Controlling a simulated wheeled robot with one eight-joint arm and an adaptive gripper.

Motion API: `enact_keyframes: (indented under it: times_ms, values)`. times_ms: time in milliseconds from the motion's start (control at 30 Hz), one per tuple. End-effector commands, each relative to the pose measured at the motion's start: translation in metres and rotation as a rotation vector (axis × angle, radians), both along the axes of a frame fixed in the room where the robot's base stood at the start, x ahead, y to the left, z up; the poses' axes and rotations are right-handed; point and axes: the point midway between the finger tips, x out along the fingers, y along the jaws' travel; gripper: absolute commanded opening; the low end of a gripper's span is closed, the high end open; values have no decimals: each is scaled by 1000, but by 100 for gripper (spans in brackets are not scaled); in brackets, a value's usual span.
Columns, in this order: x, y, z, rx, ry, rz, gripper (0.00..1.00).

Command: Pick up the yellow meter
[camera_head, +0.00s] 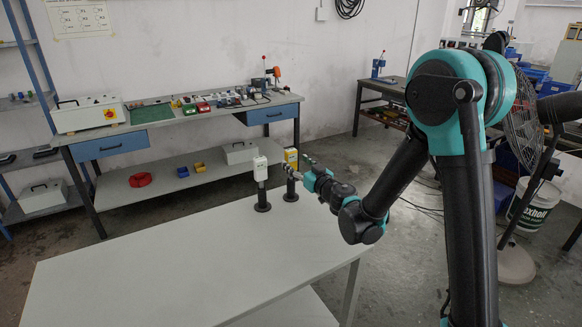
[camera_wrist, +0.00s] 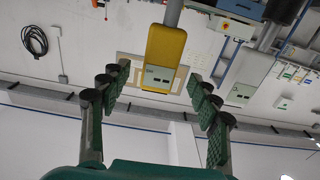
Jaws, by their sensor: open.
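The yellow meter (camera_head: 291,155) sits upright on a dark post with a round base near the far right corner of the white table (camera_head: 180,260). In the head view its lower part is partly hidden by my gripper (camera_head: 301,166). In the wrist view, which looks upside down, the yellow meter (camera_wrist: 166,50) shows its yellow side and pale face with dark marks. My open gripper (camera_wrist: 160,84) has its green-padded fingers spread to either side of the meter in that picture. The meter appears ahead of the fingertips, and no contact shows.
A white meter (camera_head: 260,168) on its own post stands just left of the yellow one; it also shows in the wrist view (camera_wrist: 239,92). The rest of the white table is bare. A workbench (camera_head: 165,120) with tools stands behind, and a fan (camera_head: 522,120) at the right.

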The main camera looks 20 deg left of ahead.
Motion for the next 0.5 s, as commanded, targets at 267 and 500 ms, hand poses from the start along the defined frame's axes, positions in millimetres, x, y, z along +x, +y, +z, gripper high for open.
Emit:
enact_keyframes:
  times_ms: [267,500]
  values:
    - [25,29,-2,0,0,2,62]
    - [28,33,-2,0,0,0,62]
